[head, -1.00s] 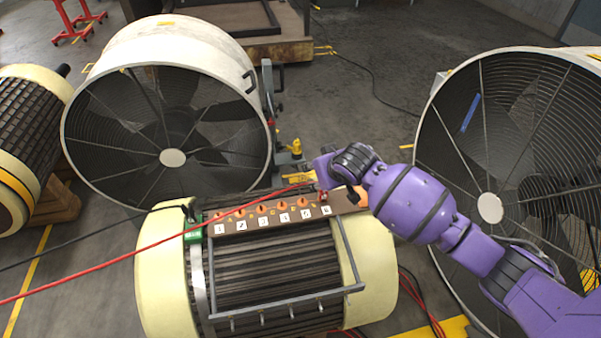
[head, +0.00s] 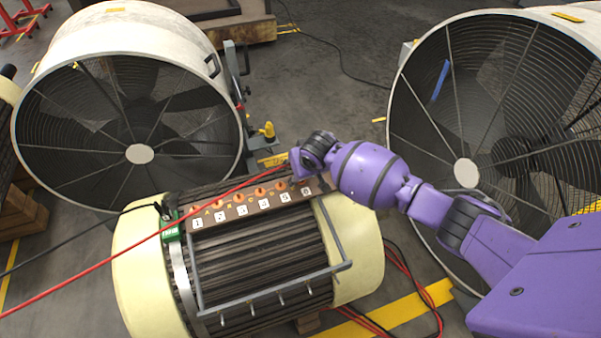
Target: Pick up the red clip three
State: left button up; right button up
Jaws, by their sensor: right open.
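A red cable (head: 140,235) crosses from the left edge over the rotor (head: 250,255) to the far right end of a brown numbered strip (head: 230,214). The red clip at its end is too small and too covered by my right gripper to make out clearly. My right gripper (head: 296,168) is at that cable end, just above and behind the label 6. Its jaws are open, though the fingers are mostly hidden by the wrist. I cannot tell whether it touches the clip. My left gripper is not in view.
The strip has several orange studs. A green box (head: 171,228) and a black cable (head: 90,226) are at its left end. Large round fans stand behind left (head: 139,153) and at right (head: 465,172).

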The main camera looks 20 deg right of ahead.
jog(key=shift+r, duration=0.1)
grip_shut()
